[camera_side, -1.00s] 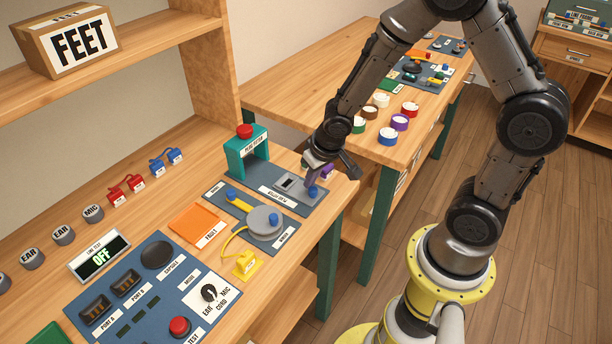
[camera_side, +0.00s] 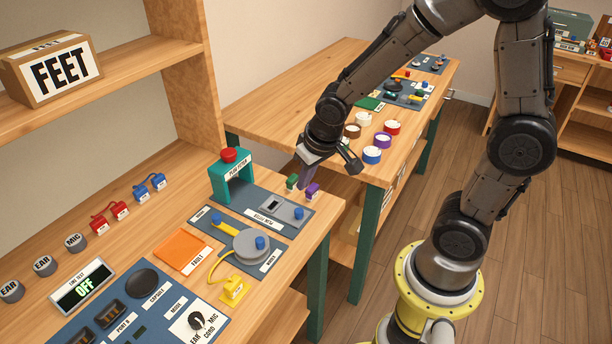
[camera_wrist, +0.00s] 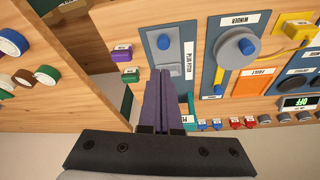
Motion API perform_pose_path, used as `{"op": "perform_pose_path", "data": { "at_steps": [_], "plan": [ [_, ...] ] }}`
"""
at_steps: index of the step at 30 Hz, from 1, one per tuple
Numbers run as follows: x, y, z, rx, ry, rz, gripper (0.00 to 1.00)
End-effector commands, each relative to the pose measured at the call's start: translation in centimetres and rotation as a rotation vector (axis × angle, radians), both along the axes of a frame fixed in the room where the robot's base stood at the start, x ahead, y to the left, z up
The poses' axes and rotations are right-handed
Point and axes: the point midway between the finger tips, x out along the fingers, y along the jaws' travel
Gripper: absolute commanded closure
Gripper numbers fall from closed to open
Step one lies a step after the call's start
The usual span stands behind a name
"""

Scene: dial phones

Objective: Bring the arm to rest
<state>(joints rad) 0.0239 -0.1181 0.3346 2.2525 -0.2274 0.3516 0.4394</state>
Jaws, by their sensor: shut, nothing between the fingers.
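My gripper (camera_side: 302,181) is shut and empty. In the side view it hangs above the right end of the bench, close to a green plug (camera_side: 292,181) and a purple plug (camera_side: 312,190). In the wrist view my shut gripper fingers (camera_wrist: 165,80) point over the bench beside the plug fitter panel (camera_wrist: 181,60). The purple plug (camera_wrist: 122,54) and the green plug (camera_wrist: 130,75) lie to the left of the fingers there. I cannot tell the exact height of the fingertips above the bench.
The winder (camera_side: 250,246), orange fault tray (camera_side: 183,249) and line test display reading OFF (camera_side: 83,287) are to the left. Coloured round pots (camera_side: 372,155) stand on the second table.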

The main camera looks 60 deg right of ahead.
Motion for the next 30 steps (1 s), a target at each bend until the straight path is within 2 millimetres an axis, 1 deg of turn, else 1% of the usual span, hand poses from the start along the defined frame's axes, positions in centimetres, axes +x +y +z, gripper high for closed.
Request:
{"op": "perform_pose_path", "data": {
  "at_steps": [1, 4, 14, 17, 20, 22, 23, 24, 26, 27, 29, 30],
  "plan": [
    [-0.1, 0.1, 0.5, -0.001, -0.002, 0.002, 1.0],
    [-0.3, 0.1, 1.0, 0.0, -0.001, 0.001, 1.0],
    [-0.4, 0.1, 1.1, 0.001, 0.0, 0.0, 1.0],
    [-0.3, 0.1, 1.6, 0.001, -0.016, 0.002, 1.0],
    [0.1, 0.2, 4.0, 0.0, -0.087, 0.003, 1.0],
    [-0.3, 0.3, 6.6, 0.004, -0.156, -0.002, 1.0],
    [-0.7, 0.4, 7.7, 0.004, -0.182, 0.0, 1.0],
    [-1.6, 0.5, 9.3, 0.004, -0.215, 0.004, 1.0],
    [-3.3, 0.6, 11.4, 0.002, -0.254, 0.016, 1.0],
    [-4.6, 0.8, 12.6, 0.001, -0.272, 0.028, 1.0],
    [-6.7, 1.0, 13.8, -0.003, -0.289, 0.054, 1.0],
    [-8.1, 1.2, 14.4, -0.006, -0.295, 0.072, 1.0]
  ]
}}
